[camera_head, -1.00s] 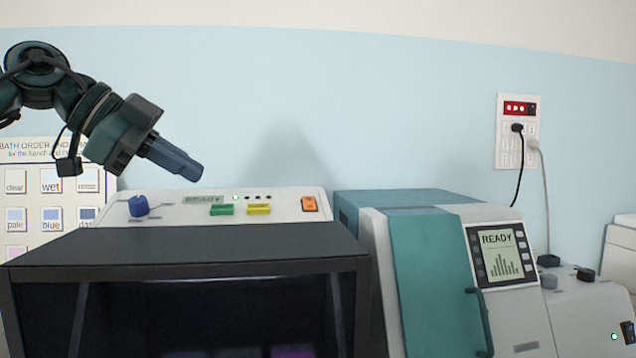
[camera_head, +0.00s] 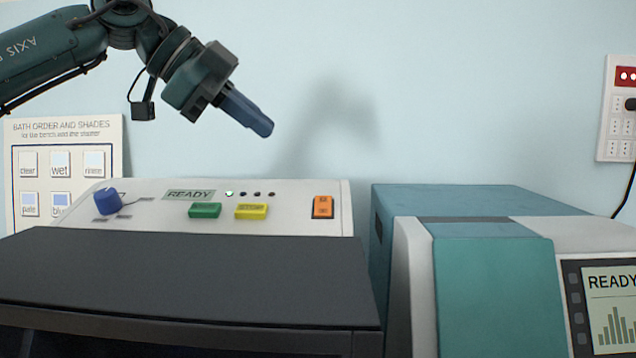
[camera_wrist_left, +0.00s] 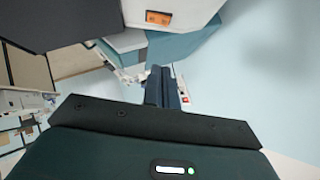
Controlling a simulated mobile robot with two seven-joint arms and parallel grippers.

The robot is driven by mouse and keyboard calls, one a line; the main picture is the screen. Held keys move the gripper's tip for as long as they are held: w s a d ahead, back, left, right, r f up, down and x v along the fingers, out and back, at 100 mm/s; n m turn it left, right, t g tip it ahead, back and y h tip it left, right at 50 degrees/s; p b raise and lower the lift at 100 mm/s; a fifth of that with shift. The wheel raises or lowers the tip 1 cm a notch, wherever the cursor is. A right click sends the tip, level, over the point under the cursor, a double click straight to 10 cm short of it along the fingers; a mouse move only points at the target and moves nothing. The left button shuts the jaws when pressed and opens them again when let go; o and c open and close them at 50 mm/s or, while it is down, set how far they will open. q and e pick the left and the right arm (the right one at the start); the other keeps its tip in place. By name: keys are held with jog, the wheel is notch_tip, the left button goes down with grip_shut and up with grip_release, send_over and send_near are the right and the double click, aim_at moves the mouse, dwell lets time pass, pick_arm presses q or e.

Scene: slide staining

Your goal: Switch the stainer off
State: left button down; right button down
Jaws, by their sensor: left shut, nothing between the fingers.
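The stainer is the wide machine with a dark lid (camera_head: 180,265) and a white control panel (camera_head: 280,219). Its display (camera_head: 188,195) reads READY, and one small lamp (camera_head: 229,194) beside it is lit. An orange rocker switch (camera_head: 323,207) sits at the panel's right end; it also shows in the left wrist view (camera_wrist_left: 158,18). My left gripper (camera_head: 264,129) is shut and empty, above the panel and up-left of the switch in the head view, touching nothing. My right gripper is not in view.
The panel also bears a blue knob (camera_head: 108,201), a green button (camera_head: 205,210) and a yellow button (camera_head: 251,211). A teal machine (camera_head: 480,203) stands close on the right. A chart (camera_head: 66,135) is at the left. Free space lies above the panel.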

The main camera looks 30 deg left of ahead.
pick_arm(q)
jog(key=p, duration=0.2)
send_near(330, 199)
jog(key=d, duration=0.1)
jog(key=w+d, duration=0.2)
jog(key=shift+d+r, duration=0.15)
jog(key=shift+d, duration=0.05)
jog(key=f, duration=0.1)
jog(key=w+f, duration=0.1)
jog(key=f+p, duration=0.1)
jog(key=shift+w+a, duration=0.25)
jog(key=shift+a, duration=0.1)
jog(key=shift+w+a+f, duration=0.1)
jog(key=shift+f, duration=0.3)
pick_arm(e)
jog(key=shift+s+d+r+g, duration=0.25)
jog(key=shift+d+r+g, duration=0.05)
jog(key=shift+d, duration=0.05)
